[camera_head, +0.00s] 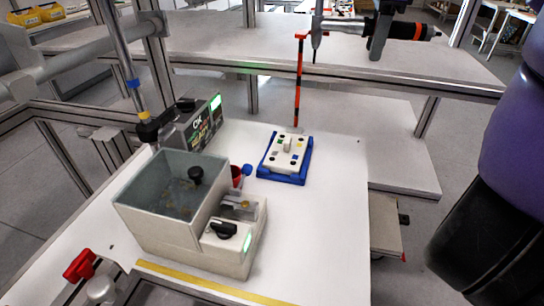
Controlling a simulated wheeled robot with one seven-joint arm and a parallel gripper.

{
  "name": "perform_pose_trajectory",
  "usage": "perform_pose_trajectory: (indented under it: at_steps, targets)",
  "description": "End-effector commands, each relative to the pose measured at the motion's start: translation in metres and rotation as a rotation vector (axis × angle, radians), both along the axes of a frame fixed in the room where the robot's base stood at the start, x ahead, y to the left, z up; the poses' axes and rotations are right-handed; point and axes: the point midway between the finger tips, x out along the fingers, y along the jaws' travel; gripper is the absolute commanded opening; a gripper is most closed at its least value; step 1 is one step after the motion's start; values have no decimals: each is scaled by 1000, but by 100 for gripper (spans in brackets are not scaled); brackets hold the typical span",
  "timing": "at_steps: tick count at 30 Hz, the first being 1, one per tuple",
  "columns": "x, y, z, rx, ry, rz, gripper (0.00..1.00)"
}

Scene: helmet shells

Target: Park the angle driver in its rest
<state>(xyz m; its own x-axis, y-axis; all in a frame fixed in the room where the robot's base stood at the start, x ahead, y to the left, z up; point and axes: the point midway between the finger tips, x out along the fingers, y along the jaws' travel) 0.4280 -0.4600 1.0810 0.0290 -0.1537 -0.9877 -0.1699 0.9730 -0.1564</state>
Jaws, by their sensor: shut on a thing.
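The angle driver (408,30) is at the top right, lying nearly level in the air, with a black body, an orange ring, a silver neck and an upright grey head at its left end. My gripper (379,45) shows as dark grey fingers around the middle of the driver, shut on it. The upper part of the gripper is cut off by the top edge. I cannot clearly make out the driver's rest. A thin red-and-black upright rod (298,85) with a short red crosspiece stands left of the driver's head; I cannot tell whether they touch.
On the white table (330,230) stand a grey screw feeder bin (150,225), an "OK" display (200,128) and a white block (288,152) in a blue tray (300,179). A shelf (220,40) crosses behind. The table's right front is clear. My purple-and-black arm fills the right.

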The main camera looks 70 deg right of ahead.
Motion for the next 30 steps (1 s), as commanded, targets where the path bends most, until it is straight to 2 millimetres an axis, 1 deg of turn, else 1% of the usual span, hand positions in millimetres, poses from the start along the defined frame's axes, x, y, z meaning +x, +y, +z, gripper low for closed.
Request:
perform_pose_trajectory:
  at_steps: [3, 14, 15, 17, 18, 25, 29, 30]
  targets:
    - [3, -2, 0, 0, 0, 1, 0]
    - [2, -2, 0, 0, 1, 0, 0]
    - [2, -2, 0, 0, 1, 0, 37]
    - [2, -2, 0, 0, 1, 1, 49]
    - [2, -2, 0, 0, 1, 1, 57]
    - [2, -2, 0, 0, 0, 1, 57]
    - [2, -2, -1, 1, 1, 1, 82]
    - [2, -2, -1, 1, 1, 1, 90]
